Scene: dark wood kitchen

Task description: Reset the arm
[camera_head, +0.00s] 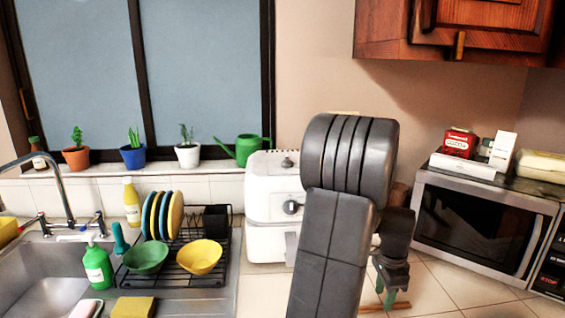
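My arm rises from the bottom middle and bends at a large grey joint in front of the counter. My gripper (393,296) hangs at the right of the arm, pointing down over the tiled counter between the white appliance and the microwave. Its fingertips are small and partly dark, with a green piece showing at the tips. I cannot make out whether the fingers are apart or closed, or whether anything is between them.
A white appliance (269,205) stands behind my arm, partly hidden. A microwave (475,222) stands at the right. A dish rack (150,279) with plates and bowls and a sink (45,262) are at the left. A wooden cabinet (480,30) overhangs the upper right.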

